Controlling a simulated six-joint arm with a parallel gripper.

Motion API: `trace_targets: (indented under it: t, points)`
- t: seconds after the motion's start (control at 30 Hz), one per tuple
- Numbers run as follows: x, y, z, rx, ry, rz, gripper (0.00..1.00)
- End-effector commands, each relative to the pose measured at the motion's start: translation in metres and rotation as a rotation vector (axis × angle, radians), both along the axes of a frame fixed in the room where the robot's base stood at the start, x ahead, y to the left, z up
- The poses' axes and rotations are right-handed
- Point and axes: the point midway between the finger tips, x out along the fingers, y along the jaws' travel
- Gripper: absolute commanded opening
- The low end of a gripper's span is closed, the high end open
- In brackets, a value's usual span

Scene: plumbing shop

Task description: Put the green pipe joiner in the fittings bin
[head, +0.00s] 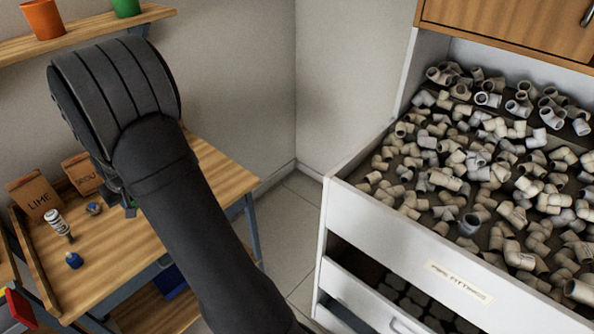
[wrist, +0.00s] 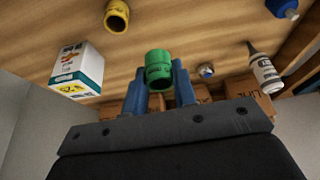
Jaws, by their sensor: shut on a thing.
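The green pipe joiner (wrist: 159,66) is a short ribbed cylinder with an open end. In the wrist view it sits between the two blue fingers of my gripper (wrist: 159,82), which is shut on it. In the head view my arm hides most of the gripper and the joiner, over the wooden bench at left. I cannot tell how far the joiner is above the bench. The fittings bin (head: 349,216) is a white open drawer labelled "PIPE FITTINGS" at right, full of beige and grey fittings. My gripper is well to the left of it.
On the bench (head: 222,168) are cardboard boxes (head: 35,194), a white bottle (head: 57,223) and a blue fitting (head: 73,260). The wrist view also shows a yellow fitting (wrist: 117,16) and a white carton (wrist: 78,70). A floor gap separates bench and bin.

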Motion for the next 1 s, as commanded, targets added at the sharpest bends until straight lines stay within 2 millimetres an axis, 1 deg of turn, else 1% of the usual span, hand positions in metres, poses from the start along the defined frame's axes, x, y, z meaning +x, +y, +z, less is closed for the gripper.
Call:
trace_targets:
  t: [0.07,0.17,0.27,0.3,0.37,0.4,0.57,0.6,0.77,0.8,0.97,1.0]
  points:
    - [0.006,-0.008,0.002,0.000,-0.001,-0.014,0.04]
    - [0.020,-0.028,0.008,0.001,-0.002,-0.051,0.04]
    - [0.041,-0.063,0.018,0.001,-0.002,-0.110,0.04]
    - [0.049,-0.079,0.022,0.000,-0.002,-0.138,0.04]
    - [0.061,-0.105,0.028,0.000,-0.001,-0.181,0.04]
    - [0.069,-0.123,0.032,0.000,-0.002,-0.209,0.04]
    - [0.092,-0.194,0.049,-0.001,-0.002,-0.321,0.04]
    - [0.096,-0.212,0.053,-0.002,-0.002,-0.349,0.04]
    - [0.106,-0.284,0.069,-0.003,-0.002,-0.459,0.04]
    - [0.107,-0.302,0.073,-0.004,-0.002,-0.488,0.04]
    - [0.105,-0.372,0.087,-0.003,-0.001,-0.597,0.04]
    - [0.103,-0.390,0.091,-0.003,-0.001,-0.626,0.04]
